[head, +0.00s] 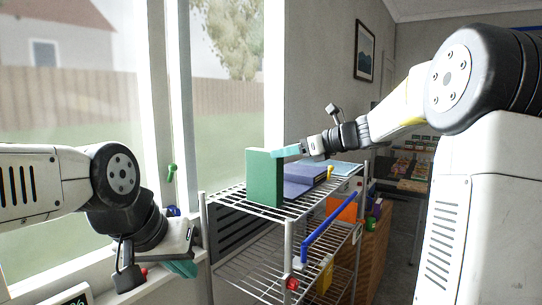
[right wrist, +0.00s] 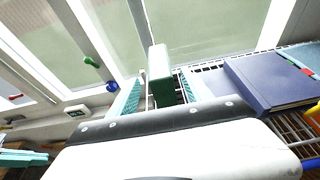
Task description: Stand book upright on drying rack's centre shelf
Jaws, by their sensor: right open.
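A green book (head: 265,178) stands upright at the near left end of the wire rack's (head: 290,208) upper visible shelf. A blue-purple book (head: 306,180) lies flat behind it. My right gripper (head: 286,152) is at the green book's top edge in the head view. In the right wrist view its teal fingers (right wrist: 159,93) are spread on either side of the green book (right wrist: 160,72), with gaps showing. The blue-purple book (right wrist: 270,82) lies to the right there. My left gripper (head: 180,267) hangs low by the window sill, its fingers partly hidden; I see nothing held.
A blue bar (head: 328,234) runs along the rack's front side, with a red knob (head: 292,284) below. An orange item (head: 345,210) sits lower in the rack. The window is close behind. A digital clock (head: 72,296) and a green pin (head: 172,170) are at the left.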

